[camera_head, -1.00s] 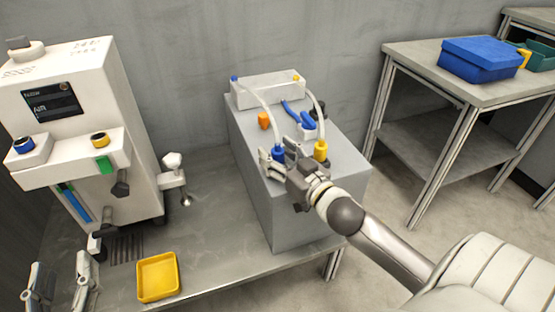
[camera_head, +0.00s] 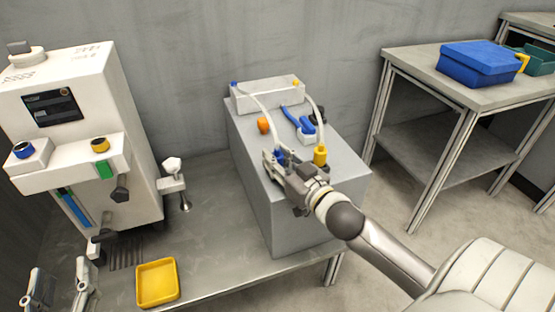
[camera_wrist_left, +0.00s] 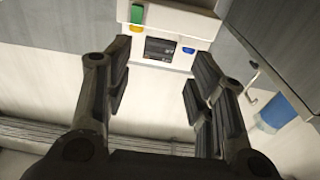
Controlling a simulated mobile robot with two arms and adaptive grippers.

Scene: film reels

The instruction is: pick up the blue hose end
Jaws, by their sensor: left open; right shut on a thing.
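The blue hose end (camera_head: 279,156) hangs on a pale hose (camera_head: 262,108) over the grey block and is partly hidden by my right gripper. My right gripper (camera_head: 274,160) is shut on it, with the arm coming in from the lower right. The yellow hose end (camera_head: 320,155) stands just right of that gripper, on a second pale hose. My left gripper (camera_head: 60,275) is open and empty at the lower left, far from the hoses. Its spread fingers (camera_wrist_left: 160,85) also show in the left wrist view, with nothing between them.
A white machine (camera_head: 125,185) with blue (camera_head: 23,150) and yellow (camera_head: 100,145) ports stands at left. A yellow tray (camera_head: 157,284) lies on the bench in front. Blue-handled pliers (camera_head: 296,119) and an orange object (camera_head: 263,125) lie on the grey block (camera_head: 300,225).

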